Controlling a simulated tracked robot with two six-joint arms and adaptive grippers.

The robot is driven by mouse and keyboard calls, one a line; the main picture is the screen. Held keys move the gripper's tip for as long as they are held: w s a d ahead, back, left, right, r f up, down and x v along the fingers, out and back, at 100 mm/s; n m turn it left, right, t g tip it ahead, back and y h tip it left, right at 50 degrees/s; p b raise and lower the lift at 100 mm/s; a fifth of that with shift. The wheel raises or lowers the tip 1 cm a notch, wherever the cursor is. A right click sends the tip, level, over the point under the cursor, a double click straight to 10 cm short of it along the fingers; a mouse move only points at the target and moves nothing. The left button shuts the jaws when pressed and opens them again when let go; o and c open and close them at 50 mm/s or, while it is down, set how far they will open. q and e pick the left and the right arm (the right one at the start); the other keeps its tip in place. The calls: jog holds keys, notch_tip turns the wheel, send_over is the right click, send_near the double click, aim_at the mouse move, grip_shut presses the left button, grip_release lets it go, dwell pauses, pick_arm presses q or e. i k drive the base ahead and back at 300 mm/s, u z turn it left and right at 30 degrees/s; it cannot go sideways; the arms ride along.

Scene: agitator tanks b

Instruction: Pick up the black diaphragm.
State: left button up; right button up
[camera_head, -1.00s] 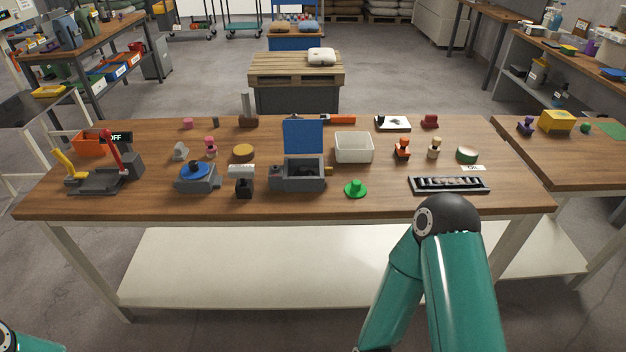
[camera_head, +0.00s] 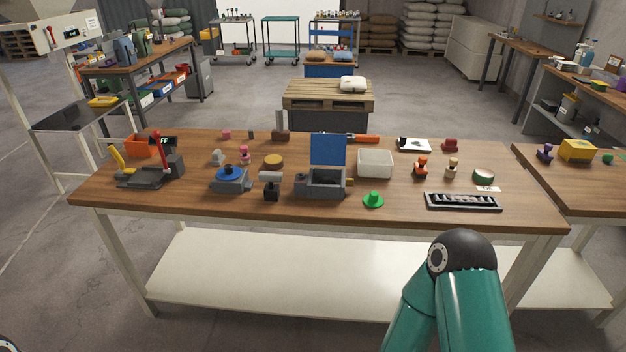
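I cannot make out a black diaphragm for certain. A dark shape (camera_head: 326,176) shows inside the open grey box (camera_head: 320,190) with the raised blue lid, too small to identify. A small black item (camera_head: 403,141) sits at the left end of a white plate at the back of the workbench. A green hat-shaped piece (camera_head: 373,200) lies near the front edge, right of the grey box. My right arm's teal links rise in front of the bench at the lower right; its gripper is out of view. Only a sliver of my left arm shows at the bottom left corner, without its gripper.
The wooden workbench (camera_head: 330,216) holds a black slotted rack (camera_head: 463,201), a white bin (camera_head: 375,163), a blue-topped grey fixture (camera_head: 231,180), a black-and-grey stand (camera_head: 271,187) and a lever device (camera_head: 150,177). A second table (camera_head: 560,182) stands at the right. Floor is open at the left.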

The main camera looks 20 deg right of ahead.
aim_at(326, 180)
jog(key=u, duration=0.3)
jog(key=i, duration=1.55)
jog(key=z, duration=0.45)
